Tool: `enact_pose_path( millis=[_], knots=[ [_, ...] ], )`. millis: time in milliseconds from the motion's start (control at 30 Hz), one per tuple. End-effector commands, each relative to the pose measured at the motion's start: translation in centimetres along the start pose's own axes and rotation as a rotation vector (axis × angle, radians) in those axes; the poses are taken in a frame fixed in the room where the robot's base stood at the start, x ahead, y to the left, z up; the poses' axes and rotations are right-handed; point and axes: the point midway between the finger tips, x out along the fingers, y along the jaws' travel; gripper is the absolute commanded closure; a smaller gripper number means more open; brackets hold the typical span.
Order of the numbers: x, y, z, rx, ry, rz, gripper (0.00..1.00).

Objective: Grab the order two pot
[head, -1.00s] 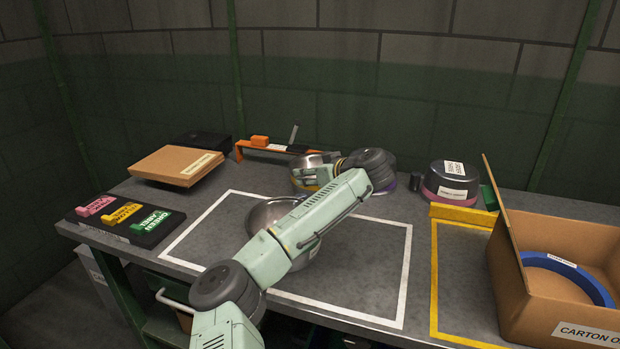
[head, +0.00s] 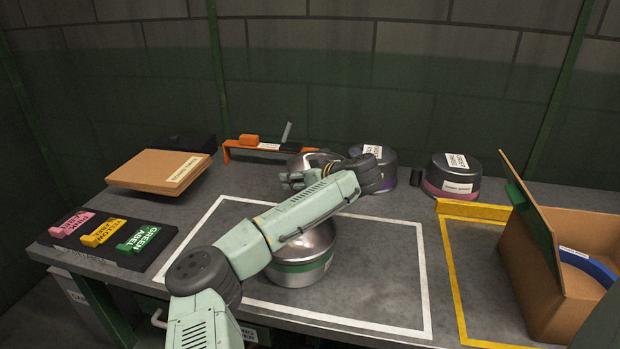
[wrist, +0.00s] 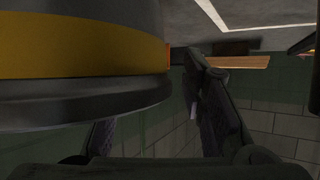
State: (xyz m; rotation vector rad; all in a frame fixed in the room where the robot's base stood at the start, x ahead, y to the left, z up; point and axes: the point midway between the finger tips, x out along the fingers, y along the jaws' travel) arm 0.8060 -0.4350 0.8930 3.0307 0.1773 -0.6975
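Several metal pots stand on the grey table. A pot with a green band (head: 303,262) sits inside the white outline. A silver pot (head: 306,160) at the back is partly hidden by my gripper. A pot with a purple band (head: 388,160) and one with a pink band (head: 451,174) stand to its right with white labels. I cannot read which one is order two. My gripper (head: 290,179) is open beside the silver pot. In the wrist view, a pot with a yellow band (wrist: 80,50) fills the upper left, close to the spread, empty fingers (wrist: 160,128).
An orange stand (head: 235,152) is at the back. A cardboard box (head: 160,170) and a rack of pink, yellow and green labels (head: 160,253) are on the left.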

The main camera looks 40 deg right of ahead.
Motion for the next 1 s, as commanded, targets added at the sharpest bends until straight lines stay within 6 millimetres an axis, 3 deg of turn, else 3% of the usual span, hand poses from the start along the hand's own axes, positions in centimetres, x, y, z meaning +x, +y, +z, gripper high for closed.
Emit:
enact_pose_path(
  millis=[233, 800, 1000],
  knots=[
    [-0.05, 0.03, 0.03, 0.000, 0.000, 0.000, 0.63],
    [-0.03, 0.02, 0.02, 0.000, 0.000, 0.000, 1.00],
    [-0.01, 0.00, 0.01, 0.001, 0.000, 0.000, 1.00]
  ],
)
